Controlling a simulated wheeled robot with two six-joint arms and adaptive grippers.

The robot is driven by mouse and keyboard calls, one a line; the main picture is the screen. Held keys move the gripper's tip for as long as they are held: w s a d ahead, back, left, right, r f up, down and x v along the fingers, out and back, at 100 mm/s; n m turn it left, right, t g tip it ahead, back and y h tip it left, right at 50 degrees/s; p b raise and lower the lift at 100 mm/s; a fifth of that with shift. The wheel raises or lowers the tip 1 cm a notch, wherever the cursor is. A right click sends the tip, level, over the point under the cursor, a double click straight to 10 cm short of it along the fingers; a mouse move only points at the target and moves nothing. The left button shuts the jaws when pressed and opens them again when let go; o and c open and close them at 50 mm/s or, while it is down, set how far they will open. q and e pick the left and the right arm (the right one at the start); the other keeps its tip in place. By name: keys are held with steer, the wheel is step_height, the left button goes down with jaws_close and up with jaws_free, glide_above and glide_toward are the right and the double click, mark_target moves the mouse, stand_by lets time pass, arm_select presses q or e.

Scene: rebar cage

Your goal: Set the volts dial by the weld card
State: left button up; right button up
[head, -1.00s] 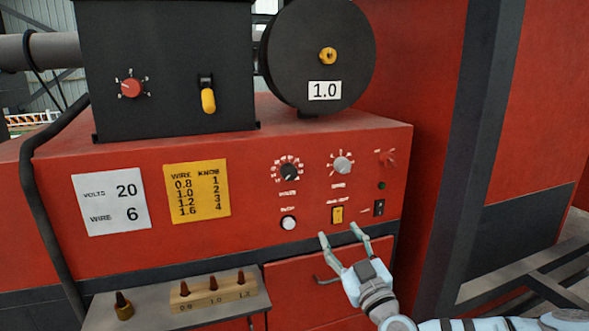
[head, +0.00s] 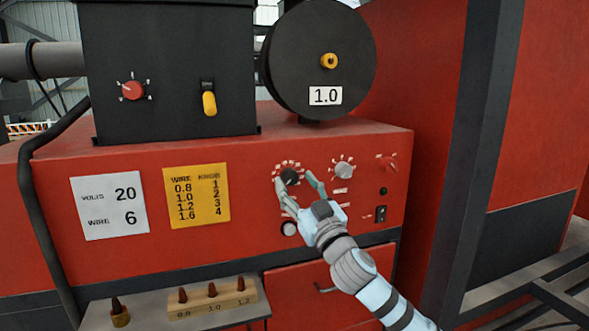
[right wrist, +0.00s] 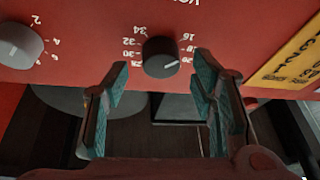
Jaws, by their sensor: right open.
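The volts dial (head: 289,176) is a black knob on the red welder panel, with numbers around it. In the right wrist view the dial (right wrist: 160,57) shows upside down, its pale pointer mark aimed to the lower right; the exact number is hard to read. My right gripper (head: 298,182) is open, its teal fingers either side of the dial. In the right wrist view the fingers (right wrist: 158,80) stand apart from the knob, with clear gaps. The white weld card (head: 110,206) reads volts 20, wire 6. My left gripper is not in view.
A grey knob (head: 343,169) sits right of the dial, and a white button (head: 289,228) below it. A yellow wire-knob chart (head: 197,198) is to the left. A spool marked 1.0 (head: 318,60) is above. A block with several tips (head: 213,299) stands on the shelf.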

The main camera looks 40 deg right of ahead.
steer(key=shift+w+d+r, duration=0.15)
steer(key=shift+w+r, duration=0.2)
steer(key=shift+w, duration=0.1)
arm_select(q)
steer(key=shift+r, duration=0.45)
arm_select(e)
steer(key=shift+w+f, duration=0.15)
steer(key=shift+w, duration=0.15)
